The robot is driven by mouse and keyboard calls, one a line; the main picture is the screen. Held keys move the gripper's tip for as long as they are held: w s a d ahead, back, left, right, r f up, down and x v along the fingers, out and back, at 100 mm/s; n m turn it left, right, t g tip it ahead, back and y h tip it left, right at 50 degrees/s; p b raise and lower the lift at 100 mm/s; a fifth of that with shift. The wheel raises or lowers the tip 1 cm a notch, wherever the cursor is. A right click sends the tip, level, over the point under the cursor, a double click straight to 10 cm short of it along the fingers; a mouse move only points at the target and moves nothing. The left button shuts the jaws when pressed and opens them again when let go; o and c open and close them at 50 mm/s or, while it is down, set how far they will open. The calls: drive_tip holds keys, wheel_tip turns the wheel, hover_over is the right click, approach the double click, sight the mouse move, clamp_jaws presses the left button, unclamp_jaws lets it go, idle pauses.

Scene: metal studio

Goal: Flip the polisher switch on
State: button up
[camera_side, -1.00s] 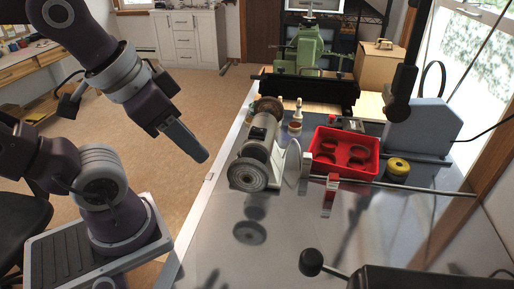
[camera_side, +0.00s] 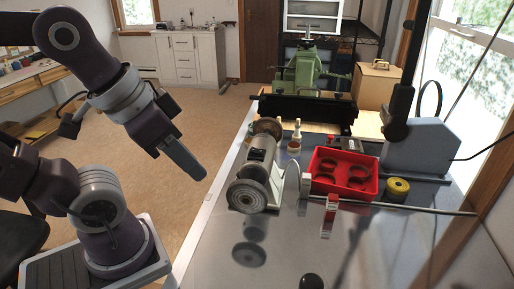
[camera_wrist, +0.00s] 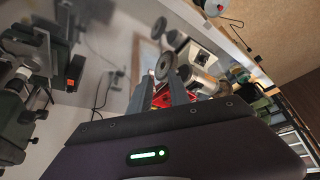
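The polisher (camera_side: 262,152) is a grey bench machine with a wheel at each end, standing on the left part of the metal table (camera_side: 290,245). In the wrist view the polisher (camera_wrist: 197,58) shows beyond my fingers, with a round wheel nearer to them. Its switch is too small to make out, so I cannot tell its position. My gripper (camera_side: 199,174) points down and right, to the left of the polisher and apart from it. In the wrist view the gripper's two grey fingers (camera_wrist: 157,95) stand apart, with nothing held between them.
A red tray (camera_side: 345,188) with round recesses, a yellow roll (camera_side: 397,187) and a small red clamp (camera_side: 329,213) on a rod lie right of the polisher. A small bottle (camera_side: 296,135) stands behind it. A green machine (camera_side: 308,70) is at the back. The table's front is mostly clear.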

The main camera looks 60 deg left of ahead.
drive_tip(key=w+a+r+n+g, duration=0.1)
drive_tip(key=w+r, duration=0.1)
drive_tip(key=w+r+n, duration=0.1)
drive_tip(key=w+r, duration=0.1)
drive_tip(key=w, duration=0.1)
drive_tip(key=w+a+r+n+g, duration=0.1)
drive_tip(key=w+r, duration=0.1)
drive_tip(key=w, duration=0.1)
drive_tip(key=shift+w+a+r+g, duration=0.1)
drive_tip(key=shift+a+g, duration=0.2)
drive_tip(key=shift+a, duration=0.05)
clamp_jaws()
drive_tip(key=w+a+r+n+g+y, duration=0.1)
drive_tip(key=w+a+n+g, duration=0.3)
drive_tip(key=w, duration=0.7)
drive_tip(key=shift+w+a+n, duration=0.35)
drive_tip(key=shift+a+n, duration=0.2)
drive_tip(key=shift+n, duration=0.35)
drive_tip(key=shift+r, duration=0.1)
